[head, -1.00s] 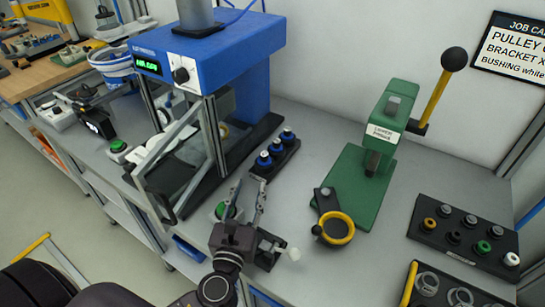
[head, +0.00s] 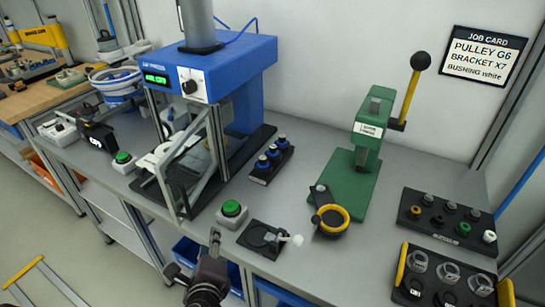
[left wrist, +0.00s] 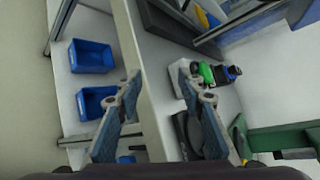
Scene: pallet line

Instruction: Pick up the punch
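No piece is marked as the punch, and I cannot tell which it is. Several blue-topped cylindrical pieces (head: 270,159) stand upright in a black rack (head: 258,180) right of the blue press. My left gripper (head: 215,240) is at the bench's front edge, below the green button box (head: 232,213), apart from the rack. In the left wrist view its two fingers (left wrist: 160,88) are spread with nothing between them. My right gripper is in neither view.
The blue press (head: 225,70) with its clear guard stands at left. A green lever press (head: 360,160), a yellow-ringed black piece (head: 331,219) and a small black fixture (head: 258,240) with a white knob are nearby. Trays of parts (head: 448,237) lie at right. Blue bins (left wrist: 90,56) hang below.

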